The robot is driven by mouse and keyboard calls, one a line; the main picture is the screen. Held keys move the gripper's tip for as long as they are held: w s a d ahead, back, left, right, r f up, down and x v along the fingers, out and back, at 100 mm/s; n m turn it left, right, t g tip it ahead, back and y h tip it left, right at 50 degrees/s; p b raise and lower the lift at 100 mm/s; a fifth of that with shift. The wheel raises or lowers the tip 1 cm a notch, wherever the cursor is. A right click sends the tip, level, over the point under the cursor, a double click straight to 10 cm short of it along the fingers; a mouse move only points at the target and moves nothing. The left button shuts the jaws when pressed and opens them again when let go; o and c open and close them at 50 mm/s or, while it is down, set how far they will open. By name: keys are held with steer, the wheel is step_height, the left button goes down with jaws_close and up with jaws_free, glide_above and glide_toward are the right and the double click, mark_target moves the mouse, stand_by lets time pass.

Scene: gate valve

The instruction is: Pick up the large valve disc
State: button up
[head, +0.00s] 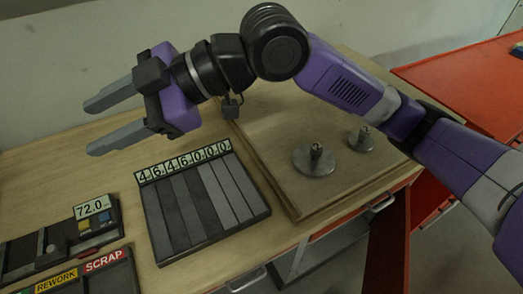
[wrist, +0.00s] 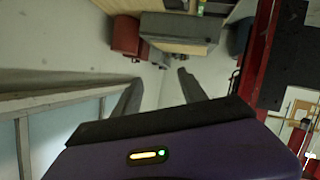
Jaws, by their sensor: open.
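Two grey metal discs with upright stems stand on a wooden board in the head view. The larger valve disc (head: 314,161) is at the board's middle right, and the smaller disc (head: 361,139) is behind it to the right. My gripper (head: 88,127) is at the upper left of the head view, raised over the table, with its fingers apart and nothing between them. It is well to the left of both discs. In the wrist view my gripper (wrist: 158,95) also shows spread, empty fingers. Neither disc shows in the wrist view.
The wooden board (head: 291,207) has a raised edge. Left of it lies a dark slotted panel (head: 205,205) with number tiles. A 72.0 display unit (head: 92,208) and REWORK and SCRAP trays (head: 103,263) lie farther left. A red bench (head: 463,85) stands at the right.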

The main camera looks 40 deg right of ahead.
steer(key=s+d+f+g+h, duration=0.1)
steer(key=d+f+g+h, duration=0.15)
steer(key=d+f, duration=0.35)
steer(key=m+g+h, duration=0.3)
steer(key=g+h, duration=0.2)
steer(key=h, duration=0.4)
glide_above(317, 146)
steer(key=f, duration=0.4)
steer(key=shift+w+a+f+p, duration=0.1)
steer(key=shift+w+f+p, duration=0.2)
steer(key=shift+f+p, duration=0.05)
steer(key=shift+s+f, duration=0.15)
steer(key=shift+f, duration=0.05)
steer(key=shift+s+f, duration=0.2)
steer(key=shift+f, duration=3.45)
jaws_close()
